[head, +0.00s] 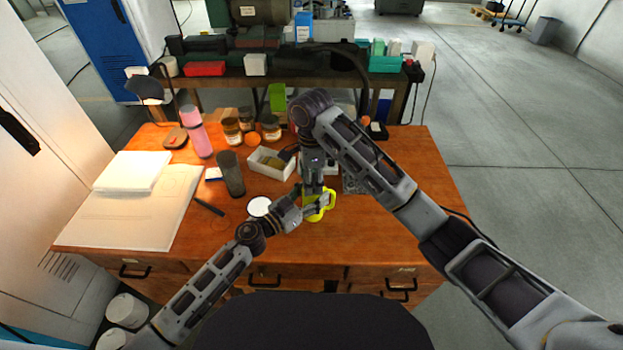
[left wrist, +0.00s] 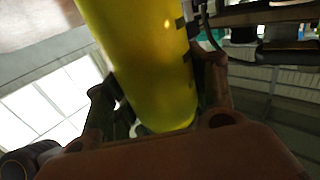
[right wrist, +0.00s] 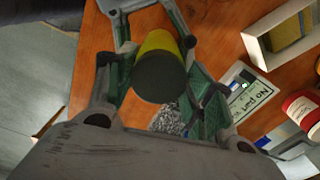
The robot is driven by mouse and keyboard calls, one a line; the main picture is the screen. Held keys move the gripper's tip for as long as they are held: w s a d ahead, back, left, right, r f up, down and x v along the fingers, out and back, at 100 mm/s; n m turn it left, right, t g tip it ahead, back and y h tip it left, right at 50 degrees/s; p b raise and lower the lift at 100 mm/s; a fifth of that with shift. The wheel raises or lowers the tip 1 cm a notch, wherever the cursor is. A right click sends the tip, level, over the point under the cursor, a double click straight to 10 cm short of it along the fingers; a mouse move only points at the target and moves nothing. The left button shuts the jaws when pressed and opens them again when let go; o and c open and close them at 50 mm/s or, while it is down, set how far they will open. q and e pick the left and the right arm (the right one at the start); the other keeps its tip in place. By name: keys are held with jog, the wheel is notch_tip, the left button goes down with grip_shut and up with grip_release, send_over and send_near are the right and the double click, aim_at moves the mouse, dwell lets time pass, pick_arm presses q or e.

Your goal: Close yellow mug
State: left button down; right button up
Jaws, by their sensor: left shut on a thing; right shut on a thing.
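The yellow mug (head: 318,213) is near the front middle of the wooden table, partly hidden by my grippers; its handle points right. My left gripper (head: 308,205) is shut around the mug's body, which fills much of the left wrist view (left wrist: 145,60). My right gripper (head: 315,183) reaches down from above. In the right wrist view, its fingers are on either side of the dark round lid (right wrist: 160,78) at the top of the yellow body (right wrist: 160,42). I cannot tell how firmly the lid is seated.
A white box (head: 270,164), dark tumbler (head: 231,175) and white disc (head: 259,206) are left of the mug. A pink bottle (head: 196,132), jars (head: 270,128) and a paper stack (head: 133,171) are farther left and back.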

jog(key=m, duration=0.7)
jog(key=shift+w, duration=0.2)
jog(key=o, duration=0.9)
jog(key=shift+r, duration=2.25)
jog(key=shift+c, duration=0.3)
